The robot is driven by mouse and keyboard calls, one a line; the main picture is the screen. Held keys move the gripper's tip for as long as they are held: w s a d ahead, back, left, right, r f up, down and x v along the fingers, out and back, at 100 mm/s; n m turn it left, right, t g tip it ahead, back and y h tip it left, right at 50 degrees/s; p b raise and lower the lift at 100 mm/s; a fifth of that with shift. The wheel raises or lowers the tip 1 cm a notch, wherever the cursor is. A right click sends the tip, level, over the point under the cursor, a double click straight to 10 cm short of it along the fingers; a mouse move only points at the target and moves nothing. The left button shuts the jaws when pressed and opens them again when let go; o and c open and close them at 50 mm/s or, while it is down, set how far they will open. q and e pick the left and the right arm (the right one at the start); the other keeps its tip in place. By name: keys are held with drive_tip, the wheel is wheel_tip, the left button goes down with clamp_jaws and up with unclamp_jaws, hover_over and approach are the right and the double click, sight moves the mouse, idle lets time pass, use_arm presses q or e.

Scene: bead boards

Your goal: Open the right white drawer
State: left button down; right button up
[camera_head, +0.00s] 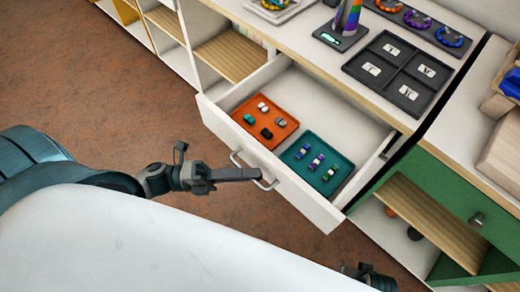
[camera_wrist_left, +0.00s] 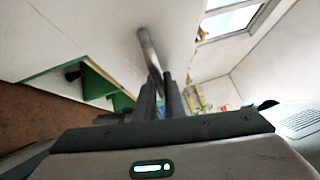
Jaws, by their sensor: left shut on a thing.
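The right white drawer (camera_head: 222,126) is pulled out from under the counter in the head view. It holds an orange tray (camera_head: 250,119) and a teal tray (camera_head: 342,163), each with several small beads. My left gripper (camera_head: 256,174) is shut on the drawer's metal handle (camera_head: 236,157). In the left wrist view the handle (camera_wrist_left: 149,50) runs down to the fingers of my left gripper (camera_wrist_left: 160,95). Part of my right gripper (camera_head: 370,276) shows at the bottom edge of the head view; its fingers cannot be made out.
A dark sectioned tray (camera_head: 395,78) and a bead stand (camera_head: 343,30) are on the counter above. A green drawer (camera_head: 455,190) with a round knob is at the right, over open shelves. Brown floor (camera_head: 100,90) lies clear at the left.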

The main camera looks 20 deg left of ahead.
use_arm(q)
drive_tip(key=shift+s+a, duration=0.2)
drive_tip(key=shift+s, duration=0.3)
drive_tip(key=c, duration=2.1)
unclamp_jaws()
